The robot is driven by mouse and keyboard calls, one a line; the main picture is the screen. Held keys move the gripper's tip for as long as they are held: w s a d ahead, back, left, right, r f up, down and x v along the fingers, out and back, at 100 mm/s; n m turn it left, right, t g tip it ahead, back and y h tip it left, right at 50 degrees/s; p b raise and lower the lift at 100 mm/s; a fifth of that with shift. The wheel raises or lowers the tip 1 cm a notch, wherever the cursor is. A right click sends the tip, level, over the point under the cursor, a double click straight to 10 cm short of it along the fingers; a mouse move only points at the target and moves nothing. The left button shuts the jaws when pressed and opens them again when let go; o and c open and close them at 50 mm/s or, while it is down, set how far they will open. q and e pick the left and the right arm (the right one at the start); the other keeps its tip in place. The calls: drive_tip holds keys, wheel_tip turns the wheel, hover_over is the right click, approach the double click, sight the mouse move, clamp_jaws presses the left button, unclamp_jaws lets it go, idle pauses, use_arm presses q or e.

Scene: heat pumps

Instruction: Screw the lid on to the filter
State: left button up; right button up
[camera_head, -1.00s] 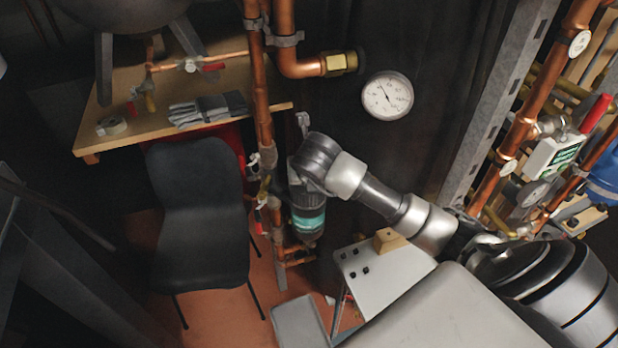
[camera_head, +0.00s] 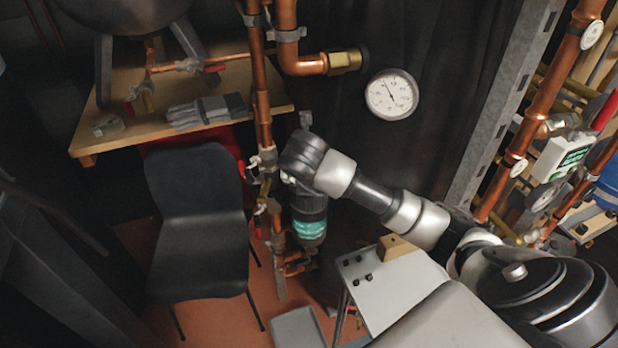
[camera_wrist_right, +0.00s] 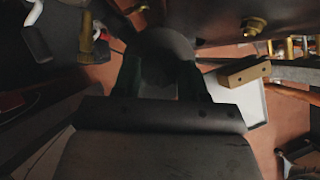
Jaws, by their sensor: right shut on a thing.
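The filter (camera_head: 309,228) is a dark upright cylinder with a teal label, beside the copper pipes in the head view. My right arm comes in from the right, and its wrist is just above the top of the filter. This wrist hides the right gripper and most of the lid in the head view. In the right wrist view my right gripper (camera_wrist_right: 160,82) has its dark fingers on either side of a dark round thing, which seems to be the lid (camera_wrist_right: 163,45). It is too dark to tell whether lid and filter touch evenly. My left gripper is not in view.
Vertical copper pipes (camera_head: 262,110) with red-handled valves stand close left of the filter. A round gauge (camera_head: 391,94) is on the dark wall behind. A black chair (camera_head: 196,220) stands at left, and a white board with a wooden block (camera_head: 396,247) is below the arm.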

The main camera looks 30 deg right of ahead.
drive_tip(key=shift+w+d+r, duration=0.1)
drive_tip(key=shift+r, duration=0.05)
drive_tip(key=shift+m+h+b, duration=0.3)
drive_tip(key=shift+m+b, duration=0.3)
drive_tip(key=shift+b, duration=0.1)
drive_tip(key=shift+w+m+g+h+b, duration=0.15)
drive_tip(key=shift+m+g+h+b, duration=0.45)
drive_tip(key=shift+m, duration=0.5)
drive_tip(key=shift+r, duration=0.1)
drive_tip(key=shift+r+m+g+p, duration=0.1)
drive_tip(key=shift+m+g+p, duration=0.25)
drive_tip(key=shift+p, duration=0.55)
drive_tip(key=o, duration=1.1)
drive_tip(key=shift+a+f, duration=0.2)
drive_tip(key=shift+f, duration=0.1)
